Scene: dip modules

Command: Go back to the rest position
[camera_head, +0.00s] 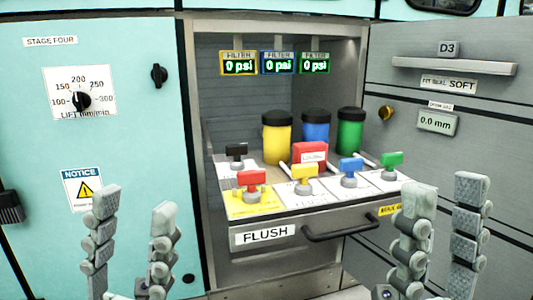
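My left gripper (132,240) is at the lower left, in front of the teal panel. Its two fingers are spread apart with nothing between them. My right gripper (442,240) is at the lower right, in front of the grey drawer fronts. Its fingers are also spread and empty. Both grippers point upward in the head view and appear clear of the drawer and its valves.
An open drawer (262,252) labelled FLUSH juts out at the centre, with a black handle (340,229). It carries yellow, blue and green canisters (315,130) and several coloured valve handles (303,173). Three gauges (277,64) above read 0 psi.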

